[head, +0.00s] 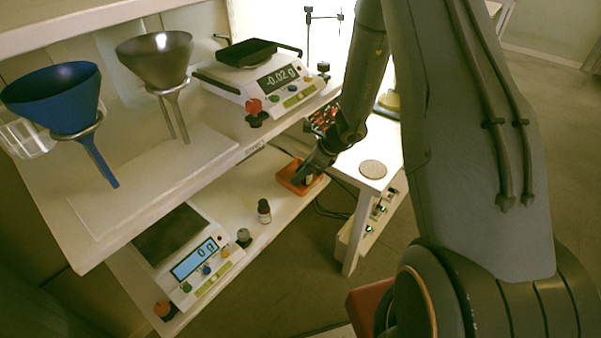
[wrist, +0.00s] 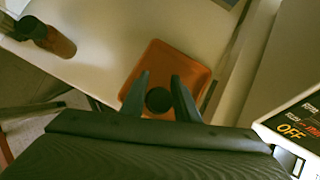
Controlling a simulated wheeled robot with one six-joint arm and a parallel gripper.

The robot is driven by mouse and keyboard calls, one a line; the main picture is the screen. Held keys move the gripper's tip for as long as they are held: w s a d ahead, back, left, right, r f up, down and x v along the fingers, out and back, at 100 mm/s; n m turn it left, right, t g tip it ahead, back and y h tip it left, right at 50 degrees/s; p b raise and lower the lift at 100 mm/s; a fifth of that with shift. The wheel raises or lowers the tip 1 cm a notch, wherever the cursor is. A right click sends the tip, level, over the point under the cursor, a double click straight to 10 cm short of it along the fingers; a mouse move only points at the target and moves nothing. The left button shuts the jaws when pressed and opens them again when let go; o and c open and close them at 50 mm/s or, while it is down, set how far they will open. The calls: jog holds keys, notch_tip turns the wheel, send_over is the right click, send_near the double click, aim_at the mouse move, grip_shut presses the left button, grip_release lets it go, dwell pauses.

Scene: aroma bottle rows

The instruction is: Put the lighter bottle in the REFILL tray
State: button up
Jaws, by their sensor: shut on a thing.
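My gripper (wrist: 158,95) is shut on a bottle with a round black cap (wrist: 158,100). The bottle's body is mostly hidden below the cap. The held bottle is over the orange tray (wrist: 180,58); I cannot tell whether it touches the tray's floor. In the head view my gripper (head: 308,174) is at the orange tray (head: 286,178) on the lower shelf. A second bottle, brown with a dark cap and a pale label (head: 264,212), stands apart on the lower shelf. It also shows at upper left in the wrist view (wrist: 60,44). No REFILL lettering is readable.
A lower scale (head: 197,262) reads 0 g near the shelf's front left. An upper scale (head: 262,82) reads -0.02 g. A blue funnel (head: 50,95) and a grey funnel (head: 155,58) stand on the upper shelf. A white side table (head: 345,165) is right of the tray.

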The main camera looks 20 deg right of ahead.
jog(key=shift+f, duration=0.2)
jog(key=o, duration=0.8)
jog(key=shift+c, duration=0.2)
jog(key=shift+r, duration=0.15)
jog(key=shift+d+r, duration=0.1)
jog(key=shift+r, duration=0.1)
jog(key=v, duration=0.7)
jog(key=shift+b, duration=0.4)
